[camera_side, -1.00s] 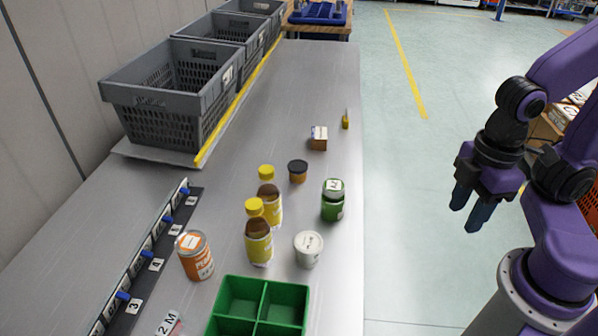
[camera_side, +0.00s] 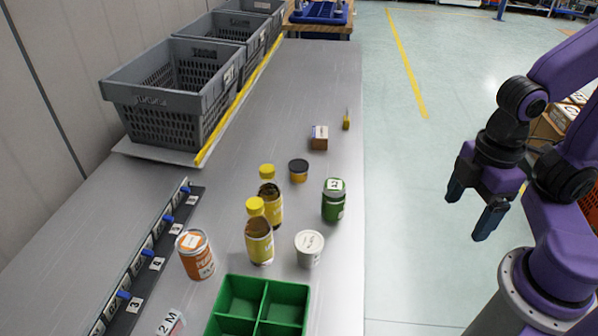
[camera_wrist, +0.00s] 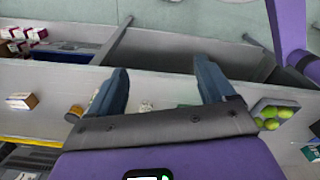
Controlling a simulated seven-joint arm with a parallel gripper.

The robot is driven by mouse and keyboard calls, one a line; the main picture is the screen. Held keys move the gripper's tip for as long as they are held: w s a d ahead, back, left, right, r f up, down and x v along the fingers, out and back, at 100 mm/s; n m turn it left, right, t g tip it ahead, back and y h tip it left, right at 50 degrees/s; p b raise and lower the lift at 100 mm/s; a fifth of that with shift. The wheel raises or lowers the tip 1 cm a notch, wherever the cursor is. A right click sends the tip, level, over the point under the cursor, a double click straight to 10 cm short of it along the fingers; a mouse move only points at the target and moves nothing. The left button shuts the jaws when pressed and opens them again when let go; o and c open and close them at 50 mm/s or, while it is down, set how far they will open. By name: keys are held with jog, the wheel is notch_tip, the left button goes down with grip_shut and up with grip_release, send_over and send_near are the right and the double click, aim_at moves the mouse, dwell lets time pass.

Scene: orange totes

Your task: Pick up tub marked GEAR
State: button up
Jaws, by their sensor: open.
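A small white tub (camera_side: 309,250) stands upright near the right edge of the grey bench, with dark print on its lid too small to read. A small amber tub with a black lid (camera_side: 298,172) stands farther back; no GEAR mark is legible on either. My gripper (camera_side: 470,207) is open and empty, off the bench's right side over the floor and well apart from both tubs. In the wrist view the two blue fingers (camera_wrist: 160,72) are spread, and a small pale item (camera_wrist: 146,106) shows on the bench between them.
A green jar (camera_side: 333,201), two yellow-capped bottles (camera_side: 260,240), an orange-labelled jar (camera_side: 196,255) and a green divided tray (camera_side: 262,290) crowd around the white tub. A small box (camera_side: 319,138) stands farther back. Grey crates (camera_side: 165,95) line the left.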

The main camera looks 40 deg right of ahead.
jog(key=w+a+f+m+t+y, duration=0.25)
jog(key=w+a, duration=0.35)
jog(key=w, duration=0.4)
jog(key=m+t+y, duration=0.3)
jog(key=m+t, duration=0.2)
jog(key=t, duration=0.5)
send_over(304, 166)
jog(key=s+d, duration=0.1)
jog(key=s, duration=0.2)
notch_tip(304, 166, down, 6)
jog(key=r, duration=0.1)
jog(key=shift+g, duration=0.25)
jog(key=shift+s+d+f, duration=0.1)
jog(key=shift+f, duration=1.15)
jog(key=shift+d+f, duration=0.1)
jog(key=shift+f, duration=1.15)
notch_tip(304, 166, down, 2)
jog(key=shift+f, duration=0.1)
jog(key=shift+x, duration=1)
jog(key=shift+w+a+f, duration=0.1)
jog(key=shift+w+a, duration=0.15)
jog(key=shift+w, duration=0.15)
